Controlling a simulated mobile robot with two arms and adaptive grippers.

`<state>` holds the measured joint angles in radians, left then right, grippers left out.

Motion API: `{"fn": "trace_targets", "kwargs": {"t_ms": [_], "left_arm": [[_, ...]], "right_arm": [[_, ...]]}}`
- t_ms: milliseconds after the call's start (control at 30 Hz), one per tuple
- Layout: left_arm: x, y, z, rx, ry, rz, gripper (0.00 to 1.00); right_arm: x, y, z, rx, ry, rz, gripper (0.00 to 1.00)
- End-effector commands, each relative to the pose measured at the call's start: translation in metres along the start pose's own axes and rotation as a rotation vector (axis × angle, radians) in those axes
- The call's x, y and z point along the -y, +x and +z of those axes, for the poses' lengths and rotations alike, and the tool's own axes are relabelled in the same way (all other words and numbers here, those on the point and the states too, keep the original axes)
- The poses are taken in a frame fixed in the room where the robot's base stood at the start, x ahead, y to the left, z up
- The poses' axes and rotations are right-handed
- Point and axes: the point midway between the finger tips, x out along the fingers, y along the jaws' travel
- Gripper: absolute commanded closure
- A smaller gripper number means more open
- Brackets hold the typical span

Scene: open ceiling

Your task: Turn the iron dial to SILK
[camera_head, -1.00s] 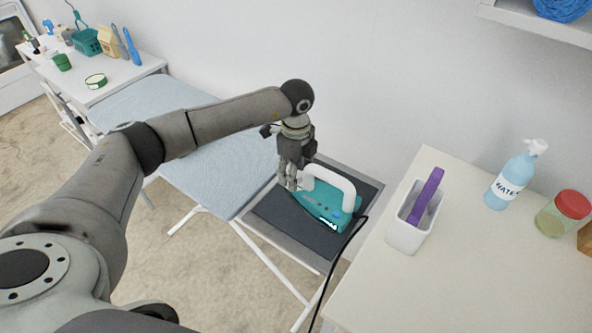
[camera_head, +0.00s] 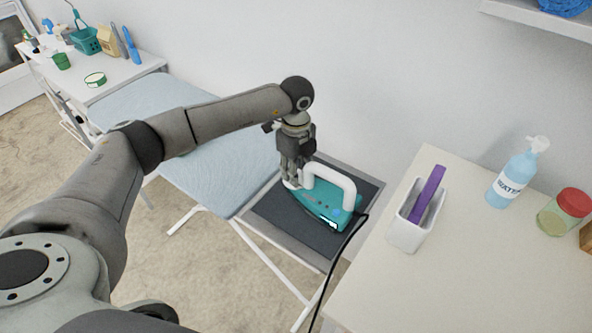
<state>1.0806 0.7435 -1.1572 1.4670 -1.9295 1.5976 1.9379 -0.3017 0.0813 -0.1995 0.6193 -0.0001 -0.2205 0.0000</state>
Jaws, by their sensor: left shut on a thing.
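The teal iron (camera_head: 322,213) with a white handle (camera_head: 335,181) sits on the dark rest pad (camera_head: 285,225) at the end of the ironing board. My left gripper (camera_head: 291,184) points down at the left end of the iron, beside the handle. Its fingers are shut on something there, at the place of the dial. The fingers hide the dial, so its setting cannot be read. My right gripper is not in view.
The light blue ironing board (camera_head: 200,150) runs to the back left. A black cord (camera_head: 340,260) drops from the iron.

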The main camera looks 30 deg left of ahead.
Motion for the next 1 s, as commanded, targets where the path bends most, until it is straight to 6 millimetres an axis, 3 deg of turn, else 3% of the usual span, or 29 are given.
{"fn": "trace_targets", "kwargs": {"t_ms": [133,167,300,700,867,1000], "left_arm": [[0.000,-0.001,0.000,0.000,-0.001,-0.002,0.95],[0.000,-0.001,0.000,0.000,-0.001,-0.002,0.68],[0.000,-0.001,0.000,0.000,-0.002,-0.001,0.50],[0.001,-0.006,0.000,0.000,-0.002,-0.002,0.48],[0.001,-0.030,0.001,0.001,-0.003,-0.005,0.48],[0.001,-0.061,0.001,0.002,-0.003,-0.005,0.48]], "right_arm": [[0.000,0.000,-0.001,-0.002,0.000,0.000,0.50],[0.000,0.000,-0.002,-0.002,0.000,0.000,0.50],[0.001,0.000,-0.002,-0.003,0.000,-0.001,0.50],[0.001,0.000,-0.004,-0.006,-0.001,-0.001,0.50],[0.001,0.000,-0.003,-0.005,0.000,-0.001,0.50],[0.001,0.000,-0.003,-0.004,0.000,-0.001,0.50]]}}
